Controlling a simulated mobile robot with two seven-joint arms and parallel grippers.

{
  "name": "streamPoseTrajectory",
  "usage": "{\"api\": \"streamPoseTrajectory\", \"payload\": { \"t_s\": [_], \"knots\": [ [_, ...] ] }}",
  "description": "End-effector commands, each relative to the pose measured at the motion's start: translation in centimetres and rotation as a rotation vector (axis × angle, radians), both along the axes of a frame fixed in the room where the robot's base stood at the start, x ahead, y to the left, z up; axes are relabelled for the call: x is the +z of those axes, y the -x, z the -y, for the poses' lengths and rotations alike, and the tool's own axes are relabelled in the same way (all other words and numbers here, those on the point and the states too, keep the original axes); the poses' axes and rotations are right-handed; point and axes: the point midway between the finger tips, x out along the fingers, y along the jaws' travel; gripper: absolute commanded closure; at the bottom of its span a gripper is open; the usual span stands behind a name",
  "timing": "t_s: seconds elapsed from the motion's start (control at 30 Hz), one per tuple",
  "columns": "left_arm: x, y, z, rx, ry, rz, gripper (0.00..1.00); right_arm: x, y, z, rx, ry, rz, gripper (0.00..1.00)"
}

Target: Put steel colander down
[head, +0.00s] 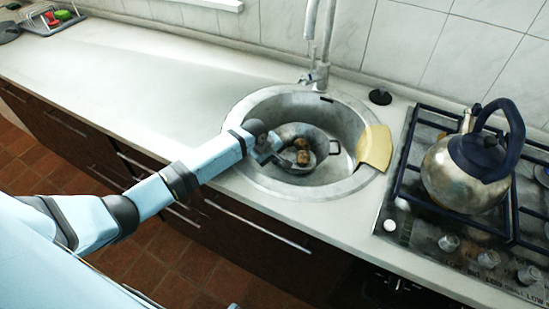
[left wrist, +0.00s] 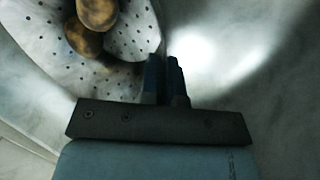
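The steel colander (head: 318,142) is a perforated metal bowl inside the round sink (head: 352,115). Several brownish potatoes (head: 303,150) lie in it. It also shows at the upper left of the left wrist view (left wrist: 125,40), with potatoes (left wrist: 90,20) inside. One loop handle shows on its right side. My left gripper (head: 280,155) reaches into the sink at the colander's left side. In the left wrist view its fingers (left wrist: 165,72) are close together at the colander's edge, shut on it. The colander's underside is hidden. My right gripper is not in view.
A yellow board or cloth (head: 374,148) lies over the sink's right rim. The tap (head: 320,50) rises behind the sink. A kettle (head: 465,165) stands on the hob at right. The counter (head: 130,90) left of the sink is clear.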

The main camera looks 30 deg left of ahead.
Motion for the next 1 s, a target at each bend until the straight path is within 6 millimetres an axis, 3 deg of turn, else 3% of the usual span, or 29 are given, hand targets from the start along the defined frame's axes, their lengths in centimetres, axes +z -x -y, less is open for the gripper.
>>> {"api": "streamPoseTrajectory", "payload": {
  "t_s": [0.13,0.2,0.27,0.53,0.67,1.0],
  "knots": [
    [0.0,-0.1,0.0,0.0,0.001,0.002,1.0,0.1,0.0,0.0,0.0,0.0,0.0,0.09],
    [-0.2,0.0,0.0,0.0,-0.001,-0.001,0.81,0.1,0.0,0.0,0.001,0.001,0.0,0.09],
    [-0.2,0.0,0.0,0.0,-0.001,-0.001,0.72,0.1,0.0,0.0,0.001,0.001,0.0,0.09],
    [0.0,0.0,0.0,0.0,0.0,0.0,0.72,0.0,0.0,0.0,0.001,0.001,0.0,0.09],
    [1.1,0.3,-0.3,0.0,0.0,0.0,0.72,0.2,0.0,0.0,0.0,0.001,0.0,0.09],
    [7.5,2.7,-1.8,-0.001,-0.001,0.002,0.72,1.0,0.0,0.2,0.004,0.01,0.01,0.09]
  ]
}}
